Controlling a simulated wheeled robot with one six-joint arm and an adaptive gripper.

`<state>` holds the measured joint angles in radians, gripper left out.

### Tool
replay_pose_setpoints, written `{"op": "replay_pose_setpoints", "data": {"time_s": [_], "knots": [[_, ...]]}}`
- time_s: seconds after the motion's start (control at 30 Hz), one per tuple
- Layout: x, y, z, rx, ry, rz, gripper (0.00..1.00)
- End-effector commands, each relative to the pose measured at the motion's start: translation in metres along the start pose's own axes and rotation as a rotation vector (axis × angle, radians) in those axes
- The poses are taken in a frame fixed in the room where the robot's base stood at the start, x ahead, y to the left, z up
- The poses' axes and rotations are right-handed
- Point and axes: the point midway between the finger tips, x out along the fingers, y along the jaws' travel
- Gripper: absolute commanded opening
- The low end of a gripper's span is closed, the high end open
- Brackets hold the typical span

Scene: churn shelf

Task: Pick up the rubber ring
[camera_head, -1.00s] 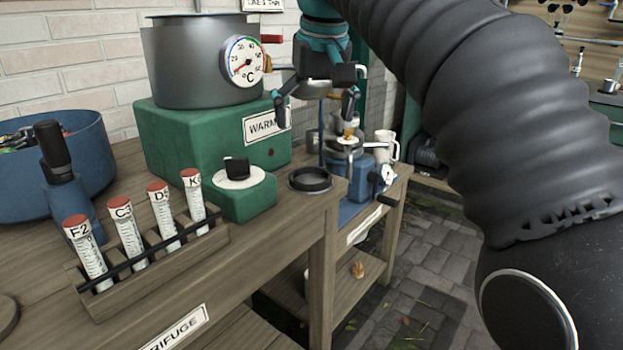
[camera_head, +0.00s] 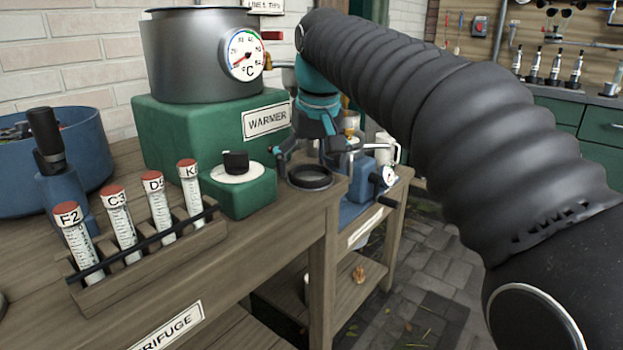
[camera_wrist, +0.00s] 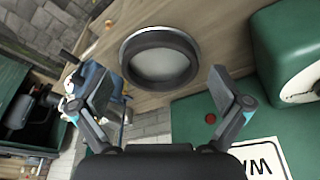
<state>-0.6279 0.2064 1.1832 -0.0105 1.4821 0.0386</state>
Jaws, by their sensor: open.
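The rubber ring (camera_head: 310,186) is a dark round band lying flat near the front right corner of the wooden bench (camera_head: 262,250). In the wrist view the ring (camera_wrist: 160,38) appears in the upper middle, with a pale surface showing through its opening. My gripper (camera_head: 309,163) is open and empty, just behind and above the ring in the head view. In the wrist view my gripper's fingers (camera_wrist: 163,84) stand apart at left and right, below the ring's centre, and do not appear to touch it.
The green warmer (camera_head: 200,135) carries a grey pot (camera_head: 188,60) and stands left of the ring, close to my gripper. A rack (camera_head: 140,270) of capped tubes stands at front left. A blue device (camera_head: 362,190) stands beyond the bench's right edge.

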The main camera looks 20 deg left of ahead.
Motion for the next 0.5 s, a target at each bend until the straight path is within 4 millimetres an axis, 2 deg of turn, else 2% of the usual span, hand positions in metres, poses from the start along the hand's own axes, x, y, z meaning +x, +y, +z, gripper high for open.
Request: {"op": "replay_pose_setpoints", "data": {"time_s": [0.2, 0.23, 0.4, 0.5], "knots": [[0.0006, -0.0002, -0.0002, 0.0, 0.001, 0.0, 1.0], [0.0006, -0.0002, -0.0002, 0.0, 0.001, 0.0, 0.95], [0.0005, -0.0003, -0.0002, 0.0, 0.001, 0.0, 0.55], [0.0005, -0.0003, -0.0002, -0.001, 0.001, 0.0, 0.55]]}}
